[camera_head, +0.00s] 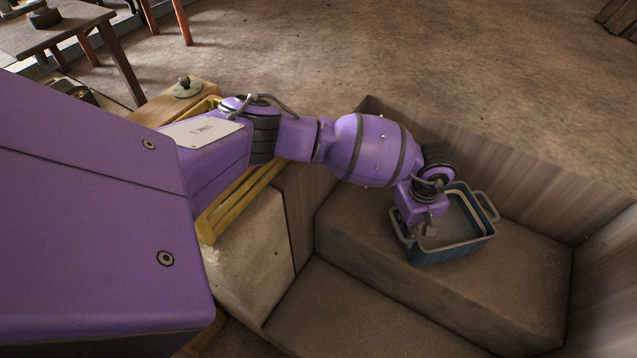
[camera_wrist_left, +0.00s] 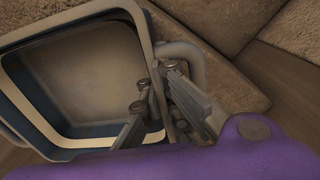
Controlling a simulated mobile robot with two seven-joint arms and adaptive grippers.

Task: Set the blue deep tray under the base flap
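The blue deep tray (camera_head: 452,248) has a pale rim and grey handles. In the head view it is on the brown block on the right, and I cannot tell whether it rests there or is slightly raised. In the left wrist view the tray (camera_wrist_left: 146,30) fills the left side, and its inside looks empty. My left gripper (camera_head: 428,228) is at the tray's left side. In the wrist view its fingers (camera_wrist_left: 163,95) lie over the tray's rim beside a handle, and whether they clamp it is unclear. No base flap can be made out. My right gripper is not in view.
Wooden walls (camera_head: 500,170) enclose the brown block (camera_head: 530,275) at the back and right. A lower brown surface (camera_head: 350,315) lies in front. A yellow rack (camera_head: 240,205) and a pale block (camera_head: 250,255) stand left, under my arm. A table (camera_head: 75,25) stands far left.

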